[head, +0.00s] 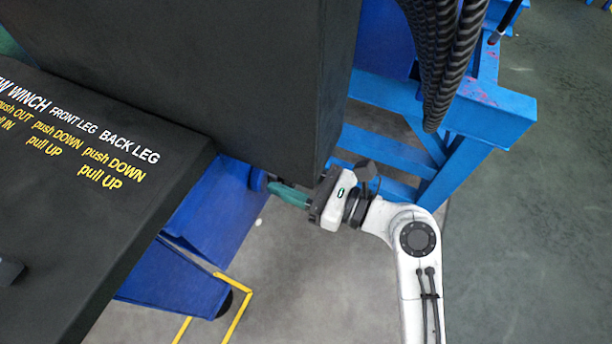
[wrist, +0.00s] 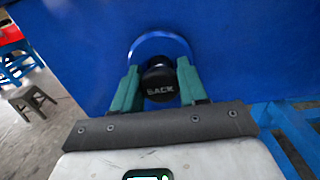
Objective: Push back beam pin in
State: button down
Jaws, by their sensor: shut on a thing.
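The back beam pin (wrist: 160,84) shows in the wrist view as a black round knob marked "BACK", in front of a blue ring (wrist: 150,40) on a blue beam wall (wrist: 230,45). My gripper (wrist: 157,72) has its green fingers on the left and right sides of the knob, shut on it. In the head view my gripper (head: 272,188) reaches left under a large dark box, its fingertips at a small blue round part (head: 258,180). The knob itself is hidden there. How far the pin sits in the beam cannot be told.
The dark box (head: 220,70) hangs close above my fingers. A dark panel with lever labels (head: 90,180) is at left. A blue frame (head: 460,130) and black hoses (head: 445,60) stand behind my wrist. Stools (wrist: 30,98) stand far off.

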jog(key=shift+a+r, duration=0.1)
jog(key=shift+r, duration=0.1)
jog(key=c, duration=1)
grip_release()
jog(key=o, duration=0.3)
jog(key=shift+w+a+f, duration=0.1)
jog(key=shift+a, duration=0.05)
jog(key=b+v, duration=0.1)
jog(key=v, duration=1)
